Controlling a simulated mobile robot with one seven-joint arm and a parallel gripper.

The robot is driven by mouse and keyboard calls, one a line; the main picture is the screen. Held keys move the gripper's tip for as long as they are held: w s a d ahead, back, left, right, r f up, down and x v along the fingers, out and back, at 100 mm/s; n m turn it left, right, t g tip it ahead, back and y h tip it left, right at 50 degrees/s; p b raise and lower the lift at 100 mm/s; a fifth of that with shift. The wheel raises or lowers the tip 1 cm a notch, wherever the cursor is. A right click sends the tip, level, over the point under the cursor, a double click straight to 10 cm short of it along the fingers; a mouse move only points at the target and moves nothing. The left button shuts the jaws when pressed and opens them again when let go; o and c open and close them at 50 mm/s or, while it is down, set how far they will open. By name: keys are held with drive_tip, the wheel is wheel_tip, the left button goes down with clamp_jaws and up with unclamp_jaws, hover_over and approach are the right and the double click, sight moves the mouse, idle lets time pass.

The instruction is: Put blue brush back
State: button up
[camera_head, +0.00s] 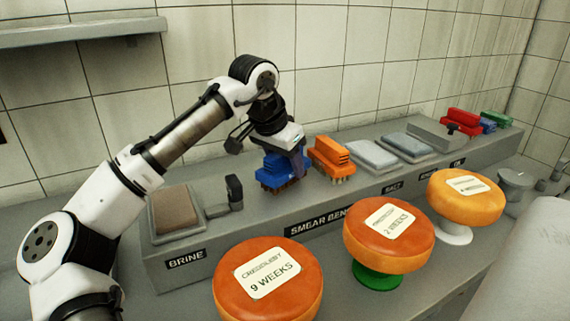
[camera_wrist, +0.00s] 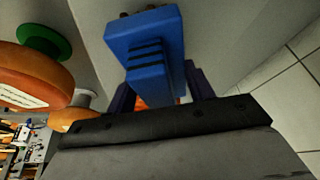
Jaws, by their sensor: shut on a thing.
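The blue brush (camera_head: 277,172) is at the ledge behind the cheese wheels, bristles down, just left of the orange brush (camera_head: 331,158). My gripper (camera_head: 292,162) is shut on the blue brush from above. In the wrist view the blue brush (camera_wrist: 148,45) lies between my two dark fingers (camera_wrist: 160,88). I cannot tell whether its bristles touch the ledge. A bit of orange shows behind it in the wrist view.
A brown pad in a tray (camera_head: 157,232) marked BRINE is to the left. Three cheese wheels stand in front: nearest (camera_head: 225,290), middle (camera_head: 365,250), far (camera_head: 480,207). Pale pads (camera_head: 371,155) and red (camera_head: 462,117), blue and green brushes stand further right along the ledge.

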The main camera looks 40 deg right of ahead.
drive_tip(key=shift+f, duration=0.35)
drive_tip(key=shift+f, duration=0.15)
drive_tip(key=o, duration=1)
drive_tip(key=v, duration=1.2)
drive_tip(key=shift+s, duration=0.1)
